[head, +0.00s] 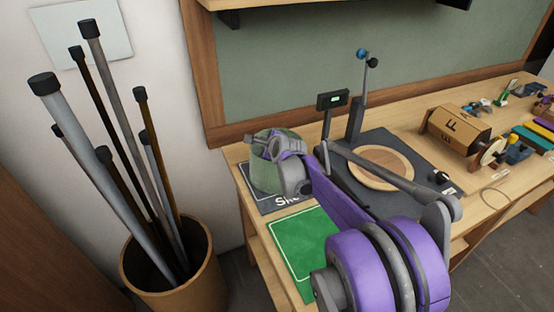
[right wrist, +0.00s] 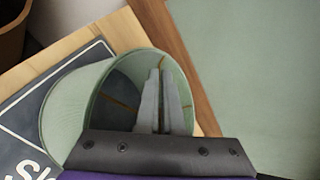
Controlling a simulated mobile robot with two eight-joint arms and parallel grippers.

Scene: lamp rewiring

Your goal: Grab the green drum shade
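The green drum shade (head: 264,176) stands on the dark mat marked with white letters at the near left end of the bench. Its open top also faces the right wrist view (right wrist: 75,105), with a darker inside and thin brown wires. My right gripper (head: 278,150) is at the top of the shade, partly covering its right side. In the right wrist view its two grey fingers (right wrist: 161,85) lie close together in front of the shade's opening. Whether they pinch its wall is unclear, because the gripper body hides the near rim. My left gripper is not in view.
A green mat (head: 302,250) lies in front of the shade. A dark base with a round wooden disc (head: 381,167) and upright stand (head: 356,115) is to its right. A wooden drum (head: 459,130) sits farther right. A bin of poles (head: 172,275) stands left of the bench.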

